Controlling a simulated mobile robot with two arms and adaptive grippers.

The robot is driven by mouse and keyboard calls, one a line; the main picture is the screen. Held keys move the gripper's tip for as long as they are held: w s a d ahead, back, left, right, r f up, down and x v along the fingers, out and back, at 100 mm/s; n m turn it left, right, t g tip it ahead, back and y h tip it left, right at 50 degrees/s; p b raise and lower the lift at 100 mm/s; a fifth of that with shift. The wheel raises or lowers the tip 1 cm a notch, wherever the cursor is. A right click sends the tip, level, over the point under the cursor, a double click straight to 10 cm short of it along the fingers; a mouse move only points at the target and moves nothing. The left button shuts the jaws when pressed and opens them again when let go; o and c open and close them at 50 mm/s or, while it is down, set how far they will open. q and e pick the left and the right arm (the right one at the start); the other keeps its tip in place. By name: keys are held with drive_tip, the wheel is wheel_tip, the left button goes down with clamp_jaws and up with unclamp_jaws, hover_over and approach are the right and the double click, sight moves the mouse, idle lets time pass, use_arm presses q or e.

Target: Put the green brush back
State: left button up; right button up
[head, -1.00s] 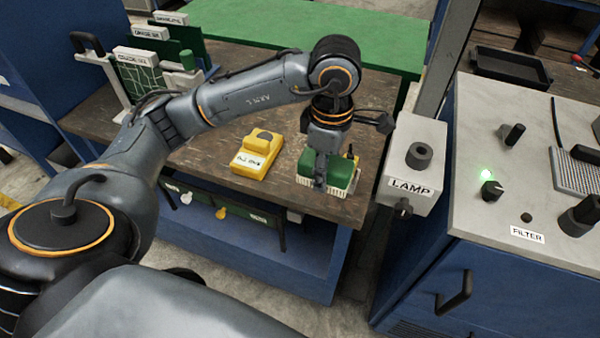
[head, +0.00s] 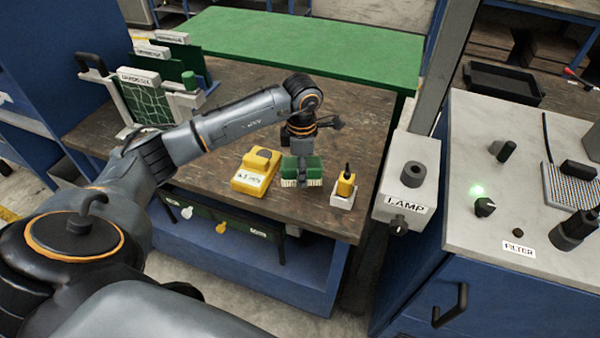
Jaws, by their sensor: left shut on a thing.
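The green brush (head: 314,170) has a green block body with pale bristles pointing down. It is near the front of the brown wooden table (head: 225,205), between a yellow device and a small yellow bottle. My left gripper (head: 301,172) reaches down from above and is shut on the brush across its middle. I cannot tell whether the bristles touch the table. My right gripper is not in view.
A yellow device (head: 255,172) stands close on the left. A yellow bottle in a white holder (head: 344,190) stands close on the right. Beyond it are the lamp box (head: 406,185) and the filter console (head: 500,225). A rack of boards (head: 150,95) stands at back left.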

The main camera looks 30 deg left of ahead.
use_arm(q)
drive_tip(key=shift+w+a+f, duration=0.4)
drive_tip(key=shift+a+f, duration=0.15)
drive_tip(key=shift+f, duration=0.25)
wheel_tip(320, 180, down, 3)
drive_tip(key=shift+r+p, duration=0.1)
drive_tip(key=shift+p, duration=0.35)
drive_tip(key=shift+f+b, duration=0.3)
drive_tip(key=o, duration=1)
drive_tip(key=shift+r, duration=0.1)
